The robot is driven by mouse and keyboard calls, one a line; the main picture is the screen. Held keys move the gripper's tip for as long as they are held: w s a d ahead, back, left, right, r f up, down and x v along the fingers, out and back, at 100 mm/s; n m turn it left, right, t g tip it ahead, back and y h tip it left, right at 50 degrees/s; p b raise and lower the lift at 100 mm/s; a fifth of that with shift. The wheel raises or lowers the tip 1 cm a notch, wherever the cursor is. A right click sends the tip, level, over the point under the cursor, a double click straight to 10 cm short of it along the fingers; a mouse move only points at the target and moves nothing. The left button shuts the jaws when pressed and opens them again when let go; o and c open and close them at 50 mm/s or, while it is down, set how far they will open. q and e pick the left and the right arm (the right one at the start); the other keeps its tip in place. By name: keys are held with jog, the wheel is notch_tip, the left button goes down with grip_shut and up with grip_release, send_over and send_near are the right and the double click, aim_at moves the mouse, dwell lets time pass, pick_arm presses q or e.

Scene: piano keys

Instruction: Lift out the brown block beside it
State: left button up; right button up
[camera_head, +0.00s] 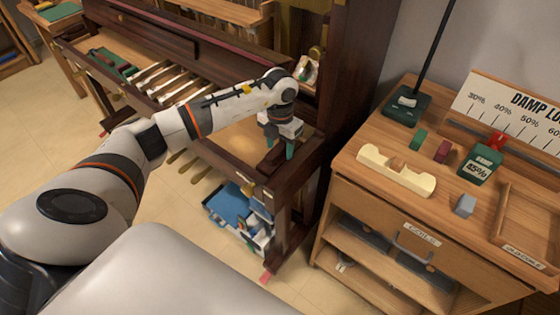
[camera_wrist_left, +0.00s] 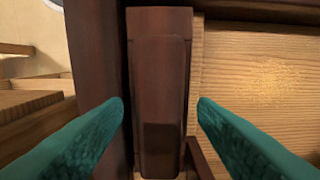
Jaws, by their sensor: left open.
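The brown block (camera_wrist_left: 160,85) is a dark, reddish-brown wooden piece, long and narrow, in the middle of the left wrist view. In the head view a dark block (camera_head: 270,162) shows at the right end of the piano's key bed, partly hidden by my gripper. My left gripper (camera_head: 277,150) points down over that block. In the left wrist view its teal fingers (camera_wrist_left: 161,110) are open, one on each side of the block, with a visible gap on both sides. My right gripper is in neither view.
The tall dark piano case (camera_head: 348,70) rises just behind and right of my gripper. A wooden cabinet (camera_head: 345,168) at right bears a cream piece (camera_head: 396,172) and small blocks. A blue toolbox (camera_head: 230,205) sits below.

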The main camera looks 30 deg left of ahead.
pick_arm(q)
jog(key=shift+r, duration=0.1)
grip_shut()
jog(key=shift+r, duration=0.15)
